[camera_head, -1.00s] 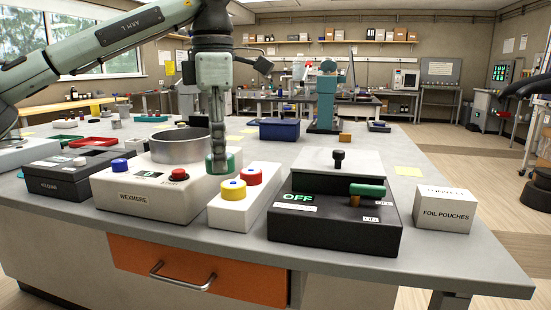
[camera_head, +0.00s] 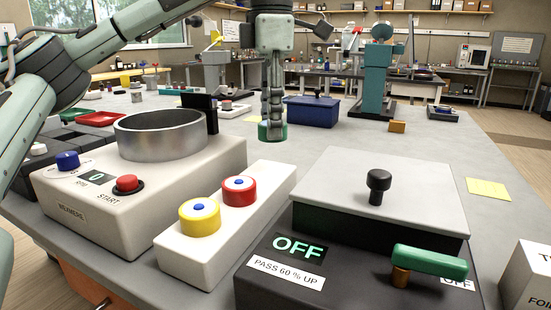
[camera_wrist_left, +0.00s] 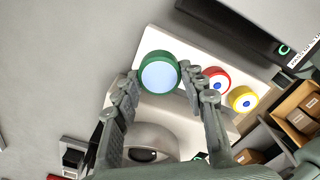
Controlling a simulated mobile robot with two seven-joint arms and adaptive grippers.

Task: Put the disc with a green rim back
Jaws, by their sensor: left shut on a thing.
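The disc with a green rim (camera_head: 272,132) hangs in my left gripper (camera_head: 272,122), which points down and is shut on it. In the left wrist view the disc (camera_wrist_left: 159,74) shows a pale blue-white face between the fingertips of the gripper (camera_wrist_left: 160,82). A white block (camera_head: 196,262) bears a yellow-rimmed disc (camera_head: 200,217) and a red-rimmed disc (camera_head: 239,191), each with a blue centre. In the head view the green disc appears beyond the block's bare far end (camera_head: 275,172). I cannot tell its exact height. My right gripper is out of view.
A white machine with a metal bowl (camera_head: 160,137) stands left of the block. A black unit reading OFF (camera_head: 298,246), with a grey lid (camera_head: 385,190) and green-handled lever (camera_head: 430,261), stands right. A blue box (camera_head: 312,112) is farther back, with clear grey bench before it.

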